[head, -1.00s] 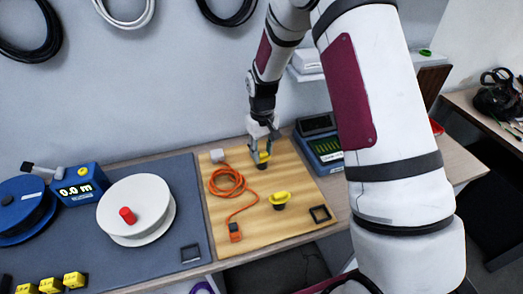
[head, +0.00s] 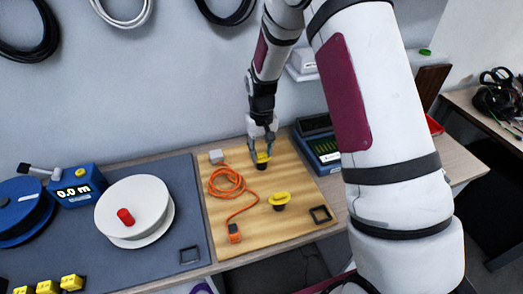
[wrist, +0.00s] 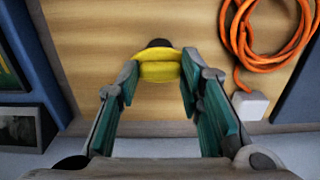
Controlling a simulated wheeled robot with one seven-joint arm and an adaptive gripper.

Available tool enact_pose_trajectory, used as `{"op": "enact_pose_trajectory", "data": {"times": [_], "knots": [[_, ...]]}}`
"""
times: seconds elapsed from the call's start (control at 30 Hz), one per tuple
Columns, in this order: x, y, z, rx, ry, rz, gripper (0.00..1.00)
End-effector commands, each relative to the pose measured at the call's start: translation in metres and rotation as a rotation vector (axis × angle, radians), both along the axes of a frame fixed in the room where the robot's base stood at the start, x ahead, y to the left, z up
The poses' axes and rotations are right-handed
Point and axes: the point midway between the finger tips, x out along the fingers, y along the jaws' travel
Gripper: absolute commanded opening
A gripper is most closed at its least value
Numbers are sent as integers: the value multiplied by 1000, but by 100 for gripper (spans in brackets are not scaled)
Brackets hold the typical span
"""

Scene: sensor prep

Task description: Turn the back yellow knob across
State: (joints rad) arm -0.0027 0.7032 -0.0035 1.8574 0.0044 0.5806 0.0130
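The back yellow knob (head: 262,157) stands on a dark base on the wooden board, and it also shows in the wrist view (wrist: 158,70). My gripper (head: 261,151) points down over it. In the wrist view, the fingertips of my gripper (wrist: 159,79) lie against the two ends of the knob's yellow bar, one on each side, with no clear gap. The bar runs left to right in that view. The front yellow knob (head: 279,198) stands apart, nearer the board's front edge, with its bar roughly left to right in the head view.
The board (head: 290,170) also holds a coiled orange cable (head: 226,182), a grey block (head: 216,157) and a black square frame (head: 321,214). A blue device (head: 325,152) stands right of my gripper. The wall is close behind. A white reel (head: 134,205) lies to the left.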

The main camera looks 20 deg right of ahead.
Motion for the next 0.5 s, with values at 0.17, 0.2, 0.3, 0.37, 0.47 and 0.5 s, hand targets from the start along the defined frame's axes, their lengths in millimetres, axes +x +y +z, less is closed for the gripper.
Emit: {"op": "enact_pose_trajectory", "data": {"times": [0.17,0.2,0.3,0.37,0.47,0.5], "knots": [[0,0,0,0,0,0,53],[0,0,0,0,0,0,53],[0,0,0,0,0,1,53],[0,0,1,0,0,1,53],[1,0,5,0,-2,1,53],[1,0,9,0,-2,1,53]]}}
